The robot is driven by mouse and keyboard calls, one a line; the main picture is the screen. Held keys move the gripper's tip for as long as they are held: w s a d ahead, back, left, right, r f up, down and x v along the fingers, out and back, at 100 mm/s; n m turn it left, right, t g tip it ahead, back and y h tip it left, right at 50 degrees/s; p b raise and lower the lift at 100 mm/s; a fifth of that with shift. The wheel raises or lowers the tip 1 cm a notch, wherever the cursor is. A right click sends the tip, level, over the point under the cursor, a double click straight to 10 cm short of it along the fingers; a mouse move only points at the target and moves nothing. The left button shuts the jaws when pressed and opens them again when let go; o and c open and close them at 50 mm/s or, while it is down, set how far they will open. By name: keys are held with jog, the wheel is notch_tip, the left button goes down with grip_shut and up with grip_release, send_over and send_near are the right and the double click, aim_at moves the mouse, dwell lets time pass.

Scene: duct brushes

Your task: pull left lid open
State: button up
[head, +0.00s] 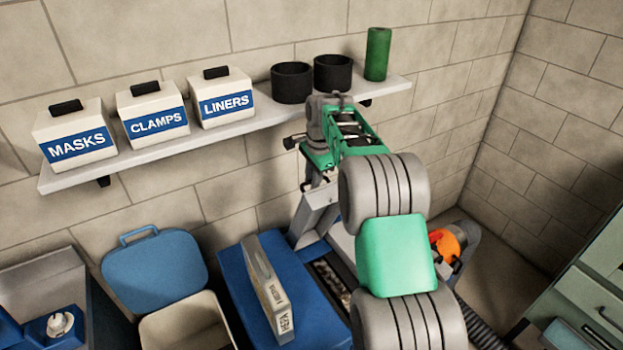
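A blue lid (155,272) with a loop handle on its upper edge stands raised at the lower left, leaning back toward the wall. In front of it is a cream bin (187,327) with its top open. A second blue lid (238,292), to the right, lies flat and shut, with a box-shaped filter marked HEPA (266,287) standing on it. My green and grey arm reaches up and back on the right, with its far end near the shelf, well apart from the raised lid. My gripper's fingers cannot be made out behind the arm.
A wall shelf (160,152) carries boxes marked MASKS (76,137), CLAMPS (153,115) and LINERS (221,99), two black rings (292,83) and a green roll (377,55). An orange round part (447,245) sits right of my arm. Green drawers (590,300) stand at right.

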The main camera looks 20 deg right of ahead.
jog(key=shift+o, duration=1)
jog(key=shift+d+r, duration=0.15)
jog(key=shift+r, duration=0.1)
jog(key=shift+r, duration=0.2)
notch_tip(320, 180, up, 7)
jog(key=s+b, duration=0.1)
jog(key=shift+s+d, duration=0.2)
jog(key=shift+s, duration=0.05)
